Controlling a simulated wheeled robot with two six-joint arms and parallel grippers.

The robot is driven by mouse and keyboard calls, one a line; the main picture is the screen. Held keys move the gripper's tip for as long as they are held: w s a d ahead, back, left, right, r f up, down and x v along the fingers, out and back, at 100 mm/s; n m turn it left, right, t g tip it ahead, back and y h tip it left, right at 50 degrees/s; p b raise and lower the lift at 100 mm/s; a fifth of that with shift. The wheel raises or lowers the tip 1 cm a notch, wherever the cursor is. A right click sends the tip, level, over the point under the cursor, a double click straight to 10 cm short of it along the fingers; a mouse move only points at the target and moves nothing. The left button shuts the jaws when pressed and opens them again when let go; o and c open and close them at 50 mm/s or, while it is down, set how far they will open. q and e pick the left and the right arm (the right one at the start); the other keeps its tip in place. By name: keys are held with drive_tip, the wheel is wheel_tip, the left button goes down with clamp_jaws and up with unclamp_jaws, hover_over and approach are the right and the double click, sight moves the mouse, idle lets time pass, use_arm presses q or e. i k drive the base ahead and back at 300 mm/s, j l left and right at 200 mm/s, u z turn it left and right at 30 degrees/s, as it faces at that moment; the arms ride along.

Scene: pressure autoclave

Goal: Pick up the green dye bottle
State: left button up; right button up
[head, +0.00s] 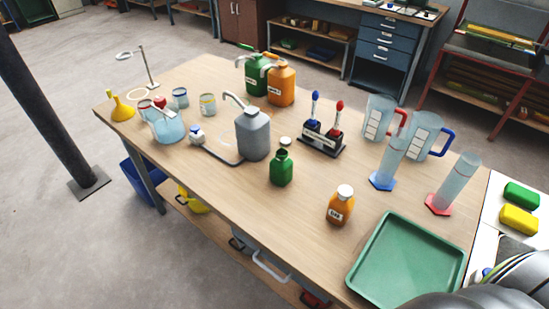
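A small green bottle (281,169) stands upright near the middle of the wooden table (225,172). A larger green canister (256,76) stands at the back beside an orange canister (281,84). Neither of my grippers shows in the view. Grey rounded parts at the bottom right corner look like mine.
A grey canister (253,135) with a spout stands left of the green bottle. A black stand (321,141) holds blue-topped and red-topped items behind it. Measuring cylinders (389,164) and jugs (424,136) stand to the right. An empty green tray (407,262) lies at the front right.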

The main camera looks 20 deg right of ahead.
sight(281, 166)
drive_tip(key=z, duration=0.65)
drive_tip(key=i+j+z, duration=0.2)
drive_tip(key=j+z, duration=0.15)
drive_tip(key=i+j+z, duration=0.15)
drive_tip(key=j+z, duration=0.2)
drive_tip(key=j, duration=0.2)
drive_tip(key=i+j+z, duration=0.1)
drive_tip(key=j+z, duration=0.25)
drive_tip(key=j, duration=0.15)
drive_tip(key=j+z, duration=0.35)
drive_tip(key=j, duration=0.15)
